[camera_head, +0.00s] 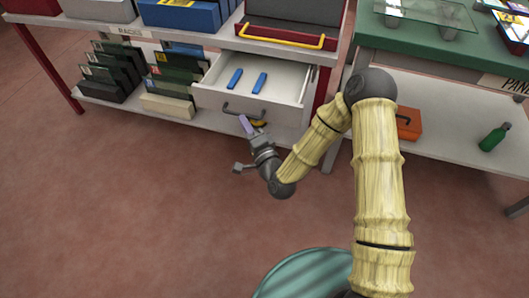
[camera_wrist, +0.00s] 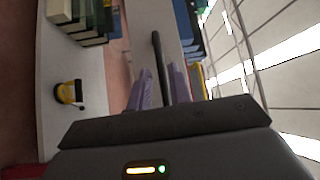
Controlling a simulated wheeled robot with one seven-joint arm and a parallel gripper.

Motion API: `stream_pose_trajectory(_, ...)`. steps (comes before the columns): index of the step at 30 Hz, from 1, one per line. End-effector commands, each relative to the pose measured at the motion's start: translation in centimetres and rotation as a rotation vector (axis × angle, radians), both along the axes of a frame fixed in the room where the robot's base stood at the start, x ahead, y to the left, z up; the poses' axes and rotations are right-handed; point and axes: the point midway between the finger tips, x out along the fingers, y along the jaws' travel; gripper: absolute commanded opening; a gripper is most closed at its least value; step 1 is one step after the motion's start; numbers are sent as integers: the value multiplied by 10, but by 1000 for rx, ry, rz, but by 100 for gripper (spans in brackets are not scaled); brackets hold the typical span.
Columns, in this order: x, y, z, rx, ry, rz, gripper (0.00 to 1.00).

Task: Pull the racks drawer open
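The racks drawer (camera_head: 209,98) is a white drawer under the shelf top, and it stands pulled out with its inside showing. Two blue pieces lie in it. Its dark bar handle (camera_head: 232,114) is on the front face. My gripper (camera_head: 246,124) is at the drawer front, close to the handle. In the wrist view, the dark handle (camera_wrist: 157,50) runs lengthwise between the two purple fingers of my gripper (camera_wrist: 163,84). The fingers stand apart, one on each side of the bar, with narrow gaps seeming to show. The lower part of the bar is hidden behind the gripper body.
Racks of dark and pale panels (camera_head: 112,72) stand on the lower shelf left of the drawer. A red tray with a yellow handle (camera_head: 285,37) is above. An orange box (camera_head: 409,124) and a green bottle (camera_head: 494,137) are on the right shelf. The floor before the drawer is open.

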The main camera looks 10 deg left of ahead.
Motion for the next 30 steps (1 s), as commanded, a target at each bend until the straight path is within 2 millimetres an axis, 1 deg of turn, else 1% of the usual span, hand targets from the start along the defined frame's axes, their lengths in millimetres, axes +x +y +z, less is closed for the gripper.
stream_pose_trajectory(1, -8, -8, -1, -2, 5, -1, 20)
stream_pose_trajectory(3, -18, -17, -3, -2, 7, -1, 20)
stream_pose_trajectory(15, -76, -68, -13, -1, 8, -2, 20)
stream_pose_trajectory(24, -90, -81, -15, -2, 7, 0, 20)
stream_pose_trajectory(30, -94, -83, -17, 0, 1, 1, 20)
